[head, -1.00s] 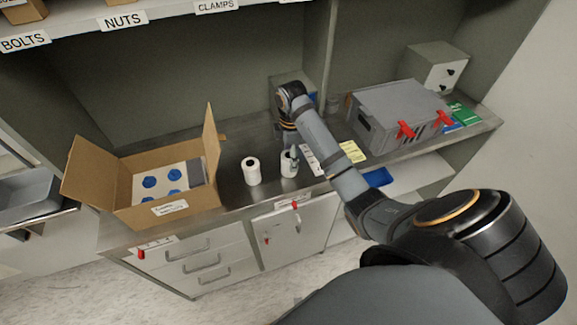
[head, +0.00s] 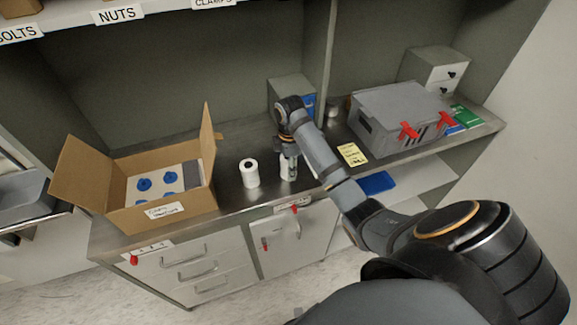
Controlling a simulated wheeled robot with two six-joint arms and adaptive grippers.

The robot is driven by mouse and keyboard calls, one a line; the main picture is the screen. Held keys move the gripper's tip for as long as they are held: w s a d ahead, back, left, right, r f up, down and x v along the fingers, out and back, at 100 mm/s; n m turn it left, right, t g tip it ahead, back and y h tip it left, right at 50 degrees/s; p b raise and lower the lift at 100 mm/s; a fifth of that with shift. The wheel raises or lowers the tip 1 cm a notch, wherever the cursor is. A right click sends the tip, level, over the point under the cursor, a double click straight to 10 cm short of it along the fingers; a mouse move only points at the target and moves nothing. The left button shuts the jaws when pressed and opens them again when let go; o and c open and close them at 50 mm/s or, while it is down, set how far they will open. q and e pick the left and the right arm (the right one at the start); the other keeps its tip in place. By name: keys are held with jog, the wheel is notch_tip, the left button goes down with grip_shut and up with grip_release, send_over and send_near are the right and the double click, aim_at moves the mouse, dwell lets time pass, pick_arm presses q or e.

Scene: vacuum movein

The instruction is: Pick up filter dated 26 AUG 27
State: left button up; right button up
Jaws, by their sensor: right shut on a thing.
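Two white cylindrical filters stand on the grey metal counter. The left filter (head: 249,173) stands free, with a dark hole in its top. The right filter (head: 285,172) is partly hidden by my right gripper (head: 290,171), which is shut on it. This filter looks upright, and I cannot tell whether it touches the counter. No date is readable on either filter at this size. My left gripper is not in view.
An open cardboard box (head: 165,220) with blue-topped items stands left on the counter (head: 232,197). A grey case (head: 399,105) with red latches stands right. A yellow note (head: 352,154) lies before it. A grey box (head: 291,88) is behind my wrist. Labelled shelves hang above.

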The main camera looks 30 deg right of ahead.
jog(key=c, duration=0.3)
